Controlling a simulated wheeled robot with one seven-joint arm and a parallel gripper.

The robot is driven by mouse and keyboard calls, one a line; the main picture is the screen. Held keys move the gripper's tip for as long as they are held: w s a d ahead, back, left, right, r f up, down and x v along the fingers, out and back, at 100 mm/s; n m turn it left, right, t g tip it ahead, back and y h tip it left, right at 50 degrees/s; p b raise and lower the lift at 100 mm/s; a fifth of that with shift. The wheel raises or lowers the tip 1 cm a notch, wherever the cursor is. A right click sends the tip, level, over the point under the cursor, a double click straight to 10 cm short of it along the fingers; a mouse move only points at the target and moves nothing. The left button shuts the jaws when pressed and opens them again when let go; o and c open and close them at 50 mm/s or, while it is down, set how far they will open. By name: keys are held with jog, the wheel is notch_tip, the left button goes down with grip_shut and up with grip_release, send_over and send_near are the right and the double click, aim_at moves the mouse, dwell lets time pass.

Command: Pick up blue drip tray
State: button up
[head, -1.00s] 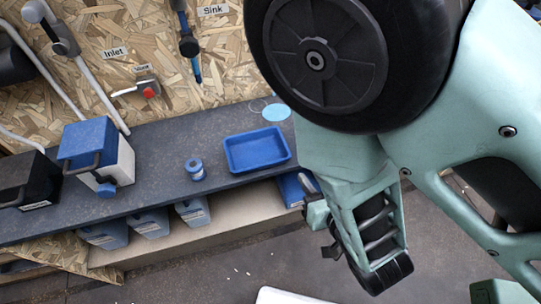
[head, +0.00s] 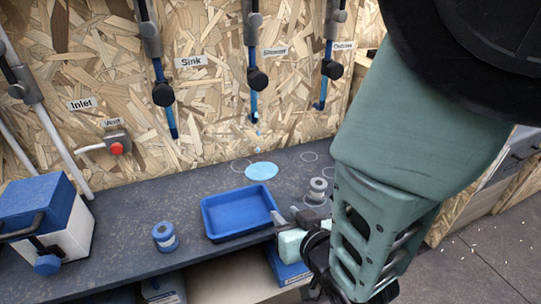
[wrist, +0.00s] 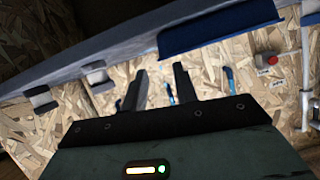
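The blue drip tray (head: 240,213) lies flat and empty on the dark bench, a shallow rectangle with a raised rim. My gripper (head: 292,217) is beside the tray's front right corner, near the bench edge, with nothing held. I cannot tell whether a finger touches the tray. In the wrist view, the two dark fingers of my gripper (wrist: 159,80) stand apart with clear space between them. Part of the tray (wrist: 218,28) shows there at the top, to the right of the fingers. In the head view, my wrist and arm hide the bench at right.
A grey jar (head: 317,190) stands on the bench just behind my gripper. A blue and white box (head: 45,222) is at far left.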

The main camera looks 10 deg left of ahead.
aim_at(271, 201)
jog(key=x, duration=0.8)
jog(key=shift+a+b, duration=0.15)
jog(key=shift+b, duration=0.2)
jog(key=shift+r, duration=0.1)
grip_shut()
